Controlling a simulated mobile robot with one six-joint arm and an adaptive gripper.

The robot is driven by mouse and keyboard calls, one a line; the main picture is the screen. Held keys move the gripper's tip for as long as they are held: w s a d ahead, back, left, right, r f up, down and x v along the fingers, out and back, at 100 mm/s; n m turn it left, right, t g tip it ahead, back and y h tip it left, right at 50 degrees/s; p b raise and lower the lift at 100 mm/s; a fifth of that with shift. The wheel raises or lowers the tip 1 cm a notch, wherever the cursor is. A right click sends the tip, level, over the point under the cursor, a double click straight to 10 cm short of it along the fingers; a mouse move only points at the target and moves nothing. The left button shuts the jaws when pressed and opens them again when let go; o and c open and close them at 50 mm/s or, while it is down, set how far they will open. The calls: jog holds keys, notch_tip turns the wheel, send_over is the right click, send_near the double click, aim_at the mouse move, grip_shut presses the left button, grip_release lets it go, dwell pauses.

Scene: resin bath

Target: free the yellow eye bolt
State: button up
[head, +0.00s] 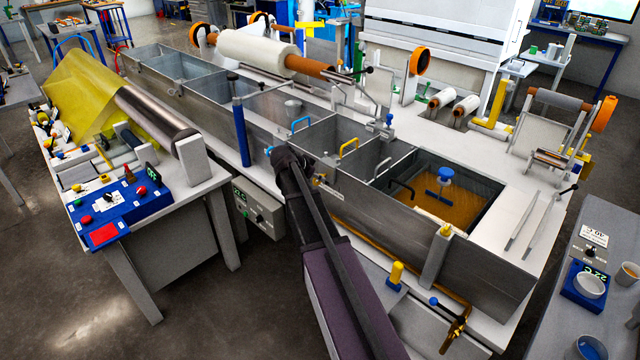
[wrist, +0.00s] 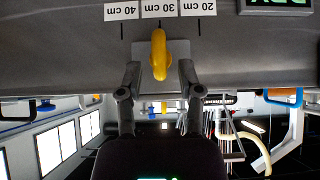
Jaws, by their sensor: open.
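In the wrist view, the yellow eye bolt (wrist: 159,54) shows as a narrow upright yellow shape in front of a small grey plate (wrist: 186,68) at the grey bath wall. My gripper (wrist: 160,78) is open, with one finger on each side of the bolt. Gaps show between the bolt and both fingers, and whether the tips reach around it in depth is unclear. In the head view, my gripper (head: 290,160) is at the outer front wall of the long metal bath (head: 400,215). My arm hides most of the bolt's place there.
A blue post (head: 241,132) stands left of my gripper, with a grey display box (head: 258,212) below. Blue (head: 300,124), yellow (head: 349,147) and black (head: 400,188) handles sit along the bath. A side table (head: 150,215) stands at left. Open floor lies in front of it.

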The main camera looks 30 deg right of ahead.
jog(key=shift+b+x, duration=0.7)
jog(key=shift+x, duration=0.6)
grip_shut()
